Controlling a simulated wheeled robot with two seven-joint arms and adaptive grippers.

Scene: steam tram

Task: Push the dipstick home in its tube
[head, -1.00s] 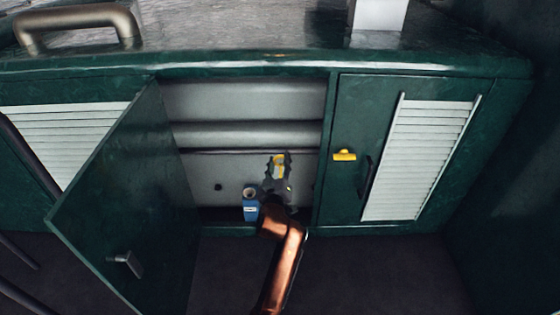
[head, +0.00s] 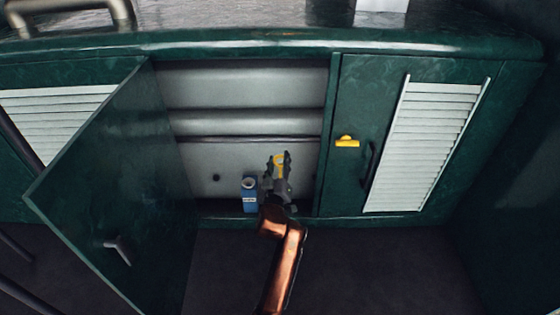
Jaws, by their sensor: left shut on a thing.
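My left gripper (head: 278,163) is inside the open cupboard, in front of its pale back wall. It is shut on a small yellow thing (head: 279,160), which looks like the dipstick's handle. The fingers cover part of it. The dipstick's rod and its tube cannot be made out behind my gripper and arm, so I cannot tell how deep the dipstick sits. My right gripper does not show.
A blue bottle (head: 249,196) stands on the cupboard floor just left of my gripper. The green left door (head: 110,190) hangs open. The right door (head: 352,190) is shut, with a yellow latch (head: 347,141) and a white louvre (head: 425,145). Pipes (head: 250,123) run along the back wall.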

